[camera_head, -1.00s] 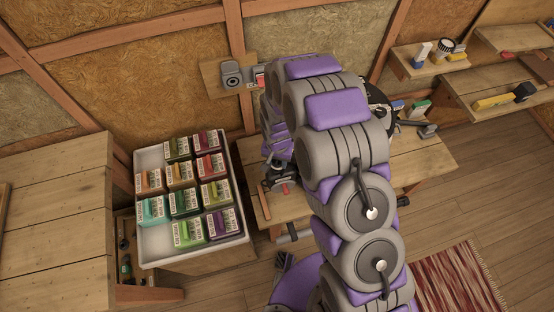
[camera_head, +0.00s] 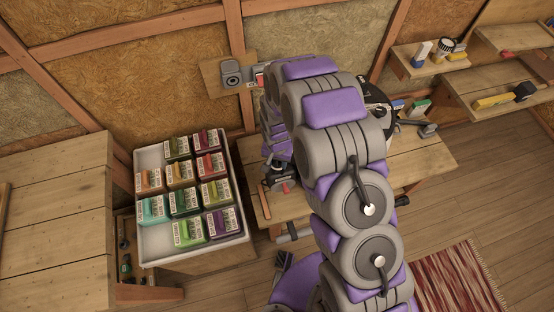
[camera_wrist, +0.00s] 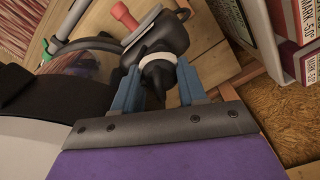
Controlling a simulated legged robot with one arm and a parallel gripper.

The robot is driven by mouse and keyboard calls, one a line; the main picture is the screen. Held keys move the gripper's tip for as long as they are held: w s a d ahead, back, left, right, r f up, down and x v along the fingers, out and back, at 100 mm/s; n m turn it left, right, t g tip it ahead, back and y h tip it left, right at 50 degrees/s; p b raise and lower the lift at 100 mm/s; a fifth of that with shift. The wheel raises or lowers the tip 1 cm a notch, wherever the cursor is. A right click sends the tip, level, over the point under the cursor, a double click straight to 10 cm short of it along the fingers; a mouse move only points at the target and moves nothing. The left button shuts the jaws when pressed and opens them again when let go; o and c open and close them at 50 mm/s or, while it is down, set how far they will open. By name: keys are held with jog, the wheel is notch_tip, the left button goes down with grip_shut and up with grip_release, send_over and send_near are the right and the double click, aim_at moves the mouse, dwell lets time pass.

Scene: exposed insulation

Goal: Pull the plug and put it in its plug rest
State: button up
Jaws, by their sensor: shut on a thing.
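My gripper (camera_wrist: 158,88) has its blue fingers closed on a black piece with a pale ring, which looks like the plug (camera_wrist: 160,58). I cannot tell which thing is the plug rest.
A white tray of labelled boxes (camera_head: 147,248) stands left of the workbench (camera_head: 425,160). A red handle (camera_wrist: 124,16) and a curved cord or hose (camera_wrist: 88,43) are close to the gripper. Shelves (camera_head: 415,66) hang at the right.

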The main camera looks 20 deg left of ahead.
jog(key=shift+f, duration=0.5)
jog(key=o, duration=1.2)
jog(key=shift+o, duration=0.2)
notch_tip(320, 180, up, 17)
jog(key=p, duration=0.1)
jog(key=shift+r+p, duration=0.15)
jog(key=shift+p, duration=0.25)
